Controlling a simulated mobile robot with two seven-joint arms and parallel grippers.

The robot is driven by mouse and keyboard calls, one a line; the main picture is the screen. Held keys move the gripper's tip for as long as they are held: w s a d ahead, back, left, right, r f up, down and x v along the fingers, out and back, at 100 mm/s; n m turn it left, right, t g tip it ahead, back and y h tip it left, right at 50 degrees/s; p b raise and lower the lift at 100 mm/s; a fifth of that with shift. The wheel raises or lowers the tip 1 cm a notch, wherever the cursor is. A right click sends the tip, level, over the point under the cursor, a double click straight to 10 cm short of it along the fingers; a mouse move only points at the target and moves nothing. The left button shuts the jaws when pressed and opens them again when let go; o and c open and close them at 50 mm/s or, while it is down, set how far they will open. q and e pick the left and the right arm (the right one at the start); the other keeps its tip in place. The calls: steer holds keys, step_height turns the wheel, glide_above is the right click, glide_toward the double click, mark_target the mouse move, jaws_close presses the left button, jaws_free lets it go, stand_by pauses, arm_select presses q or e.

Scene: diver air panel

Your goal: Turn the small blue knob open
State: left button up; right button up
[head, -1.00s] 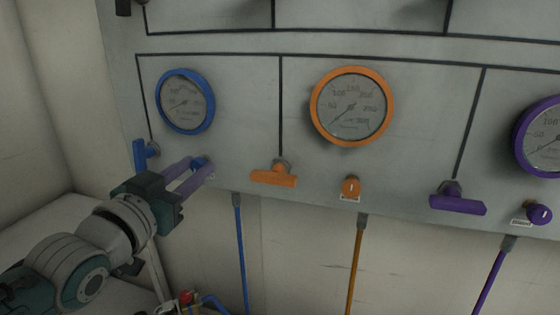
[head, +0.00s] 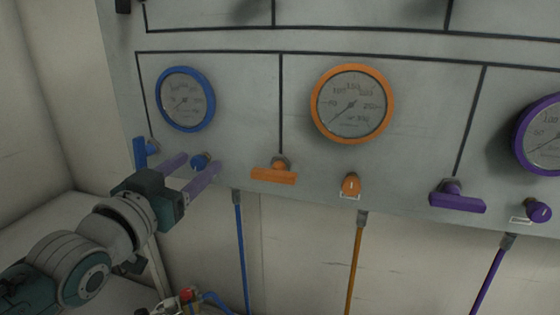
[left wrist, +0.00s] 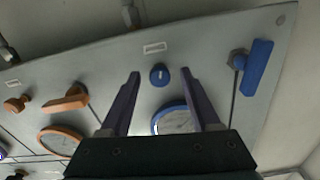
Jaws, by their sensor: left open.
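The small blue knob (head: 200,161) sits on the grey panel below the blue-rimmed gauge (head: 185,99). In the left wrist view the knob (left wrist: 159,74) shows a white mark and lies between the two fingertips, apart from both. My left gripper (head: 199,172) is open at the panel, with one finger on each side of the knob. It also shows in the left wrist view (left wrist: 160,73), its fingers spread wide. Whether the fingertips reach the knob's depth I cannot tell. My right gripper is not in view.
A larger blue handle (head: 140,153) stands just left of the gripper. An orange handle (head: 274,176), orange knob (head: 351,184), purple handle (head: 459,200) and purple knob (head: 539,211) are to the right. A blue hose (head: 241,250) hangs below the panel.

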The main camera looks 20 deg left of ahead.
arm_select(q)
steer(key=s+d, duration=0.1)
steer(key=s, duration=0.9)
